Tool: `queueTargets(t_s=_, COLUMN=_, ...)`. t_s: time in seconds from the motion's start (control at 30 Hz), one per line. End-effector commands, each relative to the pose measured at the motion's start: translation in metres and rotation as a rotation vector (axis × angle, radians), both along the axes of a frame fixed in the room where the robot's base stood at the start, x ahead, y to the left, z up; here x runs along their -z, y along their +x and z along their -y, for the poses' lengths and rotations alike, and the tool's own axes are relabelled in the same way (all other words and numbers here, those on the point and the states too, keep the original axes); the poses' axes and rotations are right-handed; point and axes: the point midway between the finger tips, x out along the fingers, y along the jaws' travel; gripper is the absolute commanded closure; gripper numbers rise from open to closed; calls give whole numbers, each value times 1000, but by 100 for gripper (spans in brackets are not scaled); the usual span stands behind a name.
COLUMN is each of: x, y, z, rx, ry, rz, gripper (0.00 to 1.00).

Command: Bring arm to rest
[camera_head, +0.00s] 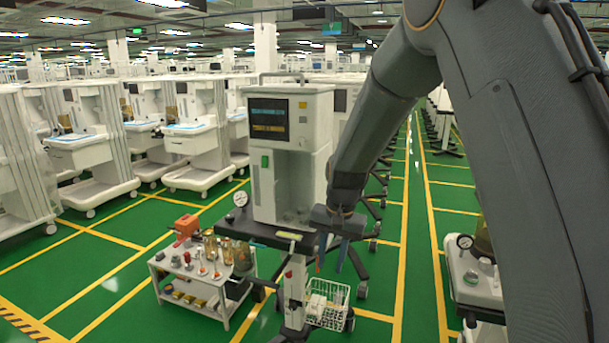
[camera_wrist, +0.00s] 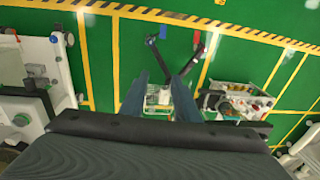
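My gripper (camera_head: 331,264) hangs pointing down at the end of my raised arm, in front of the anaesthesia machine (camera_head: 288,160) and to the right of its dark shelf. Its two blue fingers are apart with nothing between them. In the wrist view the fingers of my gripper (camera_wrist: 159,84) also stand apart, over the green floor and a wire basket. My arm fills the right side of the head view and hides part of the aisle.
A white basket (camera_head: 327,303) hangs low on the machine's stand. A small cart (camera_head: 205,292) with bottles stands to the left. Another cart with a gauge (camera_head: 465,242) is at the right edge.

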Motion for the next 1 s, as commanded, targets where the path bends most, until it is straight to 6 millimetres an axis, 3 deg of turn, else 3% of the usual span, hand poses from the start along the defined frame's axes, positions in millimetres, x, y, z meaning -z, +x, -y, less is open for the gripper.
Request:
queueTargets(t_s=0.2, x=13, y=-88, z=67, rx=-137, ry=-55, rz=19, gripper=71)
queueTargets(t_s=0.4, x=32, y=-173, z=107, rx=-267, ry=-98, rz=25, gripper=71)
queueTargets(t_s=0.5, x=40, y=-203, z=118, rx=-312, ry=-111, rz=25, gripper=71)
queueTargets(t_s=0.7, x=47, y=-228, z=126, rx=-352, ry=-121, rz=25, gripper=71)
queueTargets(t_s=1.0, x=46, y=-228, z=126, rx=-353, ry=-120, rz=25, gripper=71)
